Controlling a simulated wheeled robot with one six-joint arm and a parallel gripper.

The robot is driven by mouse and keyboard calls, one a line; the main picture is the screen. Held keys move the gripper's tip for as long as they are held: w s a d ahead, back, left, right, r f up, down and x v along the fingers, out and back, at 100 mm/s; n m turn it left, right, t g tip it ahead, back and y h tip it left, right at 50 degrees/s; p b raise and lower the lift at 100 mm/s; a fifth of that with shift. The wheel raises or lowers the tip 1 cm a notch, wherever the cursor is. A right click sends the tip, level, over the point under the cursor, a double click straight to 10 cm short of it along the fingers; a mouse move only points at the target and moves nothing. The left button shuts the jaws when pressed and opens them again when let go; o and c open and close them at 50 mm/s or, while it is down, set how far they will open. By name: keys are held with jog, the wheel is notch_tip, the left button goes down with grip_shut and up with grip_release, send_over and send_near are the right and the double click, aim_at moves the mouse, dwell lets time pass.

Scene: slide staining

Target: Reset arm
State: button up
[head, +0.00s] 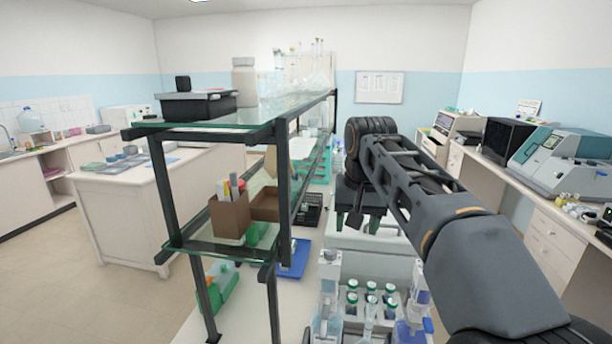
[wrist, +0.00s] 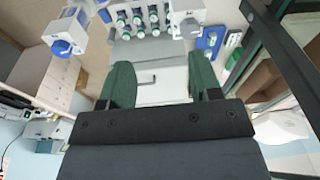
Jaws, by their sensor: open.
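My gripper (head: 356,222) is at the end of my arm, which reaches forward from the right side of the head view. It hangs pointing down to the right of the glass shelf. In the wrist view its two dark green fingers (wrist: 162,82) stand wide apart with nothing between them. Beyond them is a white surface with a small dark handle-like mark (wrist: 147,78). I cannot tell the exact height of the fingers above it.
The black-framed glass shelf (head: 215,246) stands close on the left. Green-capped bottles (head: 371,299) in a rack and blue-and-white dispensers (head: 326,300) stand nearer the head camera. A counter with a grey machine (head: 560,160) runs along the right. Floor is open at the left.

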jog(key=s+d+f+t+b, duration=0.1)
jog(key=s+d+f, duration=0.2)
jog(key=s+f, duration=0.5)
jog(key=s+d+f+n+t+b, duration=0.1)
jog(key=s+d+f+t, duration=0.1)
jog(key=s+f, duration=0.6)
notch_tip(320, 180, down, 5)
jog(key=shift+d+r, duration=0.1)
jog(key=shift+d, duration=0.45)
